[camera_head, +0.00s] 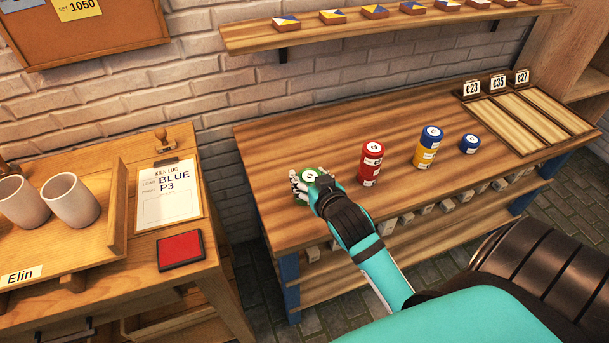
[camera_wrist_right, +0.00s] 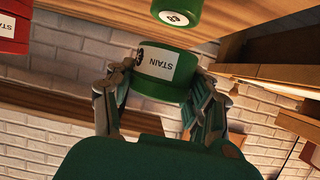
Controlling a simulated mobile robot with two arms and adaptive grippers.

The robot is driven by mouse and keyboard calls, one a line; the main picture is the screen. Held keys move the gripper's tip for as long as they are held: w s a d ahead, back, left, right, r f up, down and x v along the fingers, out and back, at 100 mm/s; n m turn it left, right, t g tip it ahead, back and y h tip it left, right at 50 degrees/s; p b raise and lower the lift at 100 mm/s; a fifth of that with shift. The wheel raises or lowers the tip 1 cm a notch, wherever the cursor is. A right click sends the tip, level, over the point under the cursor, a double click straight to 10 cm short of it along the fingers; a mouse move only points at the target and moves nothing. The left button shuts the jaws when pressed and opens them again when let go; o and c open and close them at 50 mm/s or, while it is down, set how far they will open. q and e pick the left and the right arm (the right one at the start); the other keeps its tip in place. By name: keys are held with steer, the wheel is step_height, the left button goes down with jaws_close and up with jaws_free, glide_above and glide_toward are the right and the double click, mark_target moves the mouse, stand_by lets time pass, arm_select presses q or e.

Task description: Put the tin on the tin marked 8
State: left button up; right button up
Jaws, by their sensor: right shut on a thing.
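A green tin (camera_head: 309,174) with a white round label on its lid is at the left part of the workbench, in the fingers of my right gripper (camera_head: 307,186). In the right wrist view the gripper (camera_wrist_right: 163,76) is shut on this green tin (camera_wrist_right: 160,88), which carries a white STAIN label. A second green tin (camera_wrist_right: 180,12) shows at the top edge of that view, with a round mark on its end that I cannot read surely. A small gap shows between the two green tins. My left gripper is not in view.
On the workbench (camera_head: 300,140) stand a red stack (camera_head: 371,165), a blue-and-yellow stack (camera_head: 427,147) and a single blue tin (camera_head: 470,144). A shelf (camera_head: 380,28) hangs above. The bench between green and red is clear.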

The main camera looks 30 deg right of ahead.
mark_target(305, 179)
steer(key=w, duration=0.3)
steer(key=shift+d, duration=0.35)
step_height(305, 179, down, 3)
steer(key=shift+w+f, duration=0.15)
steer(key=shift+f, duration=0.4)
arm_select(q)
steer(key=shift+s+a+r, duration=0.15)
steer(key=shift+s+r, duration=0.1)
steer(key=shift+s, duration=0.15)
arm_select(e)
steer(key=o, duration=1.2)
steer(key=shift+o, duration=0.2)
steer(key=shift+r, duration=0.15)
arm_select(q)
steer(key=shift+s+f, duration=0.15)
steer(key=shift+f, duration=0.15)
arm_select(e)
steer(key=v, duration=1.2)
